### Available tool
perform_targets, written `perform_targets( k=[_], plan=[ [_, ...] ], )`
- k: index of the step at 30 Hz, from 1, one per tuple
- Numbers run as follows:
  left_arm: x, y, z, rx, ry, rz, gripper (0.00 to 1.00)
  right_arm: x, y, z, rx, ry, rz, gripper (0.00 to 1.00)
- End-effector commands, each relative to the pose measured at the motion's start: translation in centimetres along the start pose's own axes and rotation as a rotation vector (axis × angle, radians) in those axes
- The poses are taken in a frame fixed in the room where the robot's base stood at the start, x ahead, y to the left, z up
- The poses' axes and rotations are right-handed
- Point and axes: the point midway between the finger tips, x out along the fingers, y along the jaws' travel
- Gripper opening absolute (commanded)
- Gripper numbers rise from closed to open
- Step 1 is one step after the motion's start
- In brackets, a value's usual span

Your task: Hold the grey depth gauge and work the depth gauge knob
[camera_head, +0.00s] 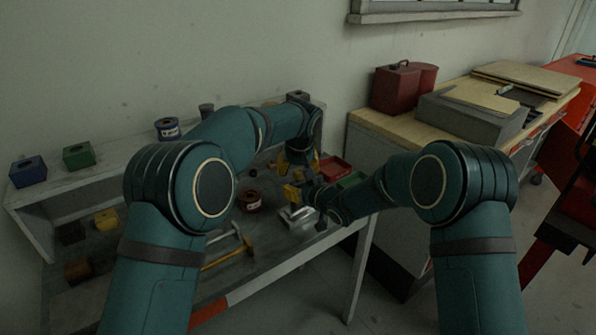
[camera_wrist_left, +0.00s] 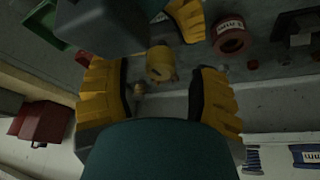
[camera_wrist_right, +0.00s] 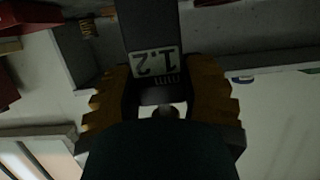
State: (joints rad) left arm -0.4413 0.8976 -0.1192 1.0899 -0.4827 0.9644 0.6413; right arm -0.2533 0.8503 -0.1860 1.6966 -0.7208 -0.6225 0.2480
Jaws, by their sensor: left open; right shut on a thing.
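The depth gauge (camera_wrist_right: 150,25) is a dark grey bar with a light display reading 1.2, upside down in the right wrist view. My right gripper (camera_wrist_right: 163,95) is shut on it; this gripper also shows in the head view (camera_head: 292,193), over the bench. My left gripper (camera_wrist_left: 160,95) is open and empty, close to my right gripper; in the head view its fingers (camera_head: 284,164) point down. A yellow round piece (camera_wrist_left: 159,64) shows beyond the left fingers. I cannot tell whether it is the depth gauge knob.
The bench (camera_head: 265,258) holds a hammer (camera_head: 228,255), a reddish spool (camera_head: 249,200) and red (camera_head: 335,167) and green trays. A shelf behind carries blue (camera_head: 28,171) and green (camera_head: 78,155) blocks.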

Motion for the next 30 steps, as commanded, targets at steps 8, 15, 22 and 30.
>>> perform_targets(
  k=[8,15,22,30],
  plan=[
    [1.53,-0.04,-0.05,-0.001,0.002,0.0,0.6,0.0,-0.01,0.02,0.0,0.0,0.0,0.0],
    [1.53,-0.03,-0.04,0.0,0.001,0.0,0.59,0.0,-0.01,0.02,0.0,0.0,0.0,0.0],
    [1.53,-0.04,-0.03,0.0,0.001,0.0,0.0,0.0,-0.01,0.02,0.0,-0.001,0.0,0.0],
    [1.56,-0.05,-0.02,-0.005,0.001,-0.003,0.0,0.0,-0.01,0.02,0.0,-0.001,0.0,0.0]
  ],
)
